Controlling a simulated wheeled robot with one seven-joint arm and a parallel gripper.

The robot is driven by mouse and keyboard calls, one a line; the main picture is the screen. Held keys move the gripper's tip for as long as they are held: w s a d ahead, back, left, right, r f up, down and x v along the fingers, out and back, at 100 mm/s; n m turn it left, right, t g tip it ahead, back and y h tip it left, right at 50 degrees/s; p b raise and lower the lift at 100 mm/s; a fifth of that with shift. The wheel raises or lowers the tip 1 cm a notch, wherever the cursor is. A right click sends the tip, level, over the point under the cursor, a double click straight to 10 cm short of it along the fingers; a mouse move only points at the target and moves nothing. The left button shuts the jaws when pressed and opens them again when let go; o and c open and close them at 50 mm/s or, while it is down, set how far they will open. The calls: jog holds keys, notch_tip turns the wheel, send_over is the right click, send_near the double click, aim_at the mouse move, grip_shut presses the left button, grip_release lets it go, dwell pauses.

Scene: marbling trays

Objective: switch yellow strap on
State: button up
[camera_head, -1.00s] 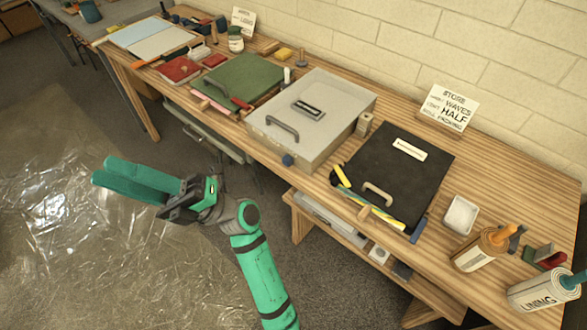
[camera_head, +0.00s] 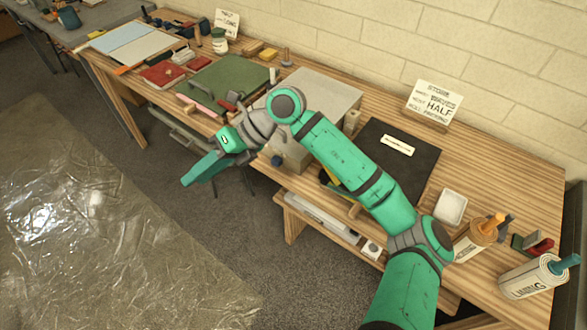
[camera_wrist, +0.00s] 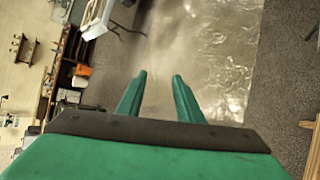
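A yellow strap-like piece (camera_head: 333,181) shows at the left front corner of the black tray (camera_head: 415,165), partly hidden behind my arm. I cannot tell its switch position. The black tray's front edge and handle are covered by my arm. My gripper (camera_head: 188,181) hangs in front of the bench over the floor, left of the black tray and apart from it. In the wrist view its two green fingers (camera_wrist: 160,78) are spread with nothing between them, pointing at floor and plastic sheet.
A grey box tray (camera_head: 330,88) and a green tray (camera_head: 225,80) stand left of the black one. A small white dish (camera_head: 451,207) and rolled containers (camera_head: 530,277) stand at right. A clear plastic sheet (camera_head: 90,230) covers the floor at left.

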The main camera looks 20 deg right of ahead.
jog(key=s+d+f+m+h, duration=0.15)
jog(key=d+h, duration=0.25)
jog(key=d, duration=0.7)
jog(key=s+d+m+g+h, duration=0.1)
jog(key=s+d+h, duration=0.15)
jog(key=d, duration=0.95)
jog(key=s+d+f+m+h, duration=0.15)
jog(key=d+h, duration=0.35)
jog(key=d, duration=0.6)
jog(key=shift+y, duration=0.25)
jog(key=f, duration=0.9)
jog(key=shift+w+f, duration=0.25)
jog(key=shift+f, duration=0.15)
grip_shut()
